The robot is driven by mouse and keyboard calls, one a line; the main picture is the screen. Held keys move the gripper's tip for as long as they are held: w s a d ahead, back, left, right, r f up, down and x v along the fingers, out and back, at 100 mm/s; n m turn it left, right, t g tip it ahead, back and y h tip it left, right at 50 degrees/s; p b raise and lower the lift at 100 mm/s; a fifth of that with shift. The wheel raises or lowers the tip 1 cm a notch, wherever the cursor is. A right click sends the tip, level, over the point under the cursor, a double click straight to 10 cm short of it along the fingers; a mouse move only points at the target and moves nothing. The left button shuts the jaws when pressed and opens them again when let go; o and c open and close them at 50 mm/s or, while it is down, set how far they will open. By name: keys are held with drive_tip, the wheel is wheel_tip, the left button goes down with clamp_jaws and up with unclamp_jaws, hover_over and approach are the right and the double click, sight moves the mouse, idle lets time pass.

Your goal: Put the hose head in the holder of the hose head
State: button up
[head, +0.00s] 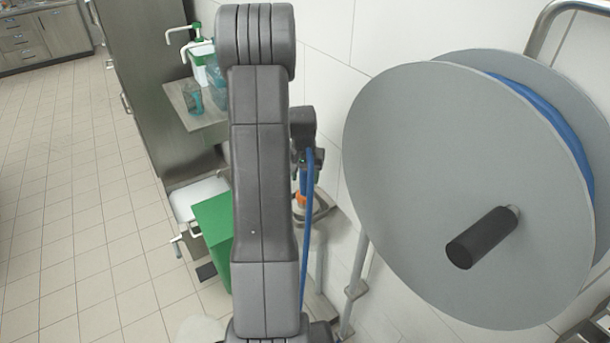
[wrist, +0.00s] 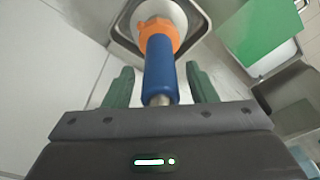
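The hose head is a blue grip with an orange collar and a whitish end; it shows in the wrist view (wrist: 160,68) and small beside my arm in the head view (head: 303,181). In the wrist view its blue grip lies between the two green fingers of my gripper (wrist: 161,82), with a visible gap on each side. The gripper is open around it. Beyond the orange collar is a square metal-rimmed fixture (wrist: 194,28), perhaps the holder. I cannot tell whether the hose head is seated in it.
A large grey hose reel (head: 430,190) with a black handle stands at the right. A blue hose (head: 306,235) hangs beside my arm. The floor at left is clear.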

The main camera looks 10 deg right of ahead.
sight(304, 197)
wheel_tip(304, 197, up, 12)
drive_tip(key=s, duration=0.1)
drive_tip(key=shift+s+a+b, duration=0.3)
drive_tip(key=shift+a+b, duration=0.05)
drive_tip(key=shift+a, duration=0.05)
idle(1.6)
